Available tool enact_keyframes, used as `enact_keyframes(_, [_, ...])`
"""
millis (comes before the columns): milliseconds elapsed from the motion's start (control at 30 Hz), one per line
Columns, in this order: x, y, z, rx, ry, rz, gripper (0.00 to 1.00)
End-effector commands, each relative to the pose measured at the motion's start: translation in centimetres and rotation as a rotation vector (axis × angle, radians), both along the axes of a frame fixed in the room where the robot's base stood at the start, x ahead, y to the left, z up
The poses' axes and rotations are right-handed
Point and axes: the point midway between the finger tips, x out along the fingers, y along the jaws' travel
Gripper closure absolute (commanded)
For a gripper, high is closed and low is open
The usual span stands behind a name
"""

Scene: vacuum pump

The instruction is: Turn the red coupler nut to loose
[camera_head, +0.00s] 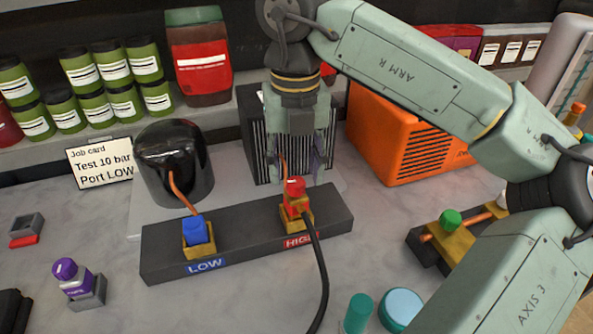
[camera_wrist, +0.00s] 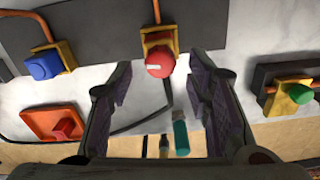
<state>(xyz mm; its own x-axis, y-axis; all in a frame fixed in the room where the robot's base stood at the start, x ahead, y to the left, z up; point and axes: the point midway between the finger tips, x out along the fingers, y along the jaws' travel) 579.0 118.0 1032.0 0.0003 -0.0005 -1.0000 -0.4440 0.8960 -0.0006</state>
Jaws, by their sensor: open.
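The red coupler nut (camera_head: 294,187) sits on the brass-yellow fitting of the port labelled HIGH on the dark manifold block (camera_head: 245,228). A white mark shows on the nut in the wrist view (camera_wrist: 159,65). My gripper (camera_head: 300,165) is open and points down just above and behind the nut in the head view. In the wrist view my gripper (camera_wrist: 160,75) has its two purple-padded fingers apart, with the nut appearing between their tips. I see no clear contact. A black hose (camera_head: 319,265) runs from the HIGH fitting toward the front.
The blue coupler (camera_head: 195,231) sits at the LOW port on the left. A black dome (camera_head: 173,160) and a finned pump body (camera_head: 258,145) stand behind the block. An orange case (camera_head: 405,140) is right of the gripper. A green-knobbed valve (camera_head: 450,221) is at right.

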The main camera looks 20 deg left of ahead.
Motion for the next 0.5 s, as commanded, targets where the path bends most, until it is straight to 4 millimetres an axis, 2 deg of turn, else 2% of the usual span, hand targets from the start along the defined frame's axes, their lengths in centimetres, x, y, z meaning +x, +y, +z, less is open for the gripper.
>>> enact_keyframes(200, [0.0, 0.0, -2.1, 0.0, 0.001, -0.001, 0.55])
enact_keyframes(500, [0.0, 0.0, -2.4, 0.001, 0.0, -0.001, 0.55])
